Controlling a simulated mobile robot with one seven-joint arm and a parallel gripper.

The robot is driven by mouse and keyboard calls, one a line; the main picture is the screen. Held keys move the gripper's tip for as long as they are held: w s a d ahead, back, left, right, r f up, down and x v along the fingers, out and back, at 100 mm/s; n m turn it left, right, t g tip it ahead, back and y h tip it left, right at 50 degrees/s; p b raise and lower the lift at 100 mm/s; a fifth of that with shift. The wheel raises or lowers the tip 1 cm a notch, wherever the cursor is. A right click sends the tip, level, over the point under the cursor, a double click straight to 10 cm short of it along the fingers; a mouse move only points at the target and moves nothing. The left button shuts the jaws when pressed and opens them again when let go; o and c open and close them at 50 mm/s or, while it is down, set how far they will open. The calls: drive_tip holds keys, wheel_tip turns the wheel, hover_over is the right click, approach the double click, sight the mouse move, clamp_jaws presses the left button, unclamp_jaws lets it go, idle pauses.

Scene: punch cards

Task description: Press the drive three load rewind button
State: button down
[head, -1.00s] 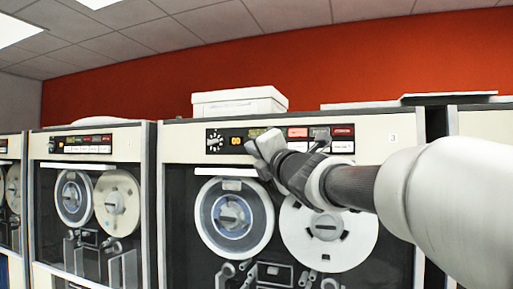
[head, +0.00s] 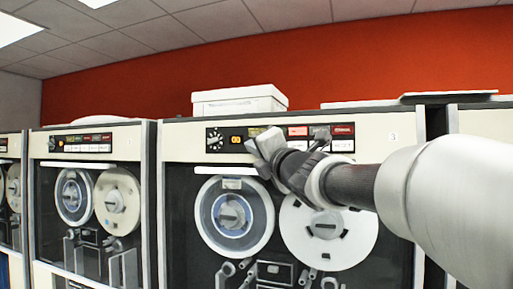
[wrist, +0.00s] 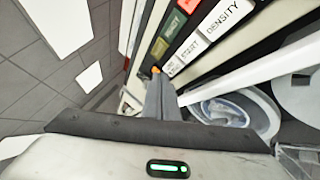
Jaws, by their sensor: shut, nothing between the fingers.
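The drive marked 3 is the large tape drive (head: 180,142) in the middle of the head view. Its dark control panel (head: 215,140) runs along the top, with coloured lamps above white buttons. In the wrist view, a white START button (wrist: 190,62) and a DENSITY button (wrist: 222,17) are readable. The small white button (wrist: 174,70) beside START has lettering partly covered by my fingertips; it may be load rewind. My gripper (head: 259,143) is shut and empty in front of the panel. Its fingertips (wrist: 157,73) are at that button's edge in the wrist view; I cannot tell whether they touch.
Two tape reels sit below the panel, the left reel (head: 232,217) and the right reel (head: 347,245). A white box (head: 238,101) stands on top of the drive. Another tape drive (head: 40,150) stands to the left. My arm covers part of the panel.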

drive_tip(key=shift+w, duration=0.1)
idle(0.7)
drive_tip(key=shift+w+d, duration=0.15)
drive_tip(key=shift+w, duration=0.2)
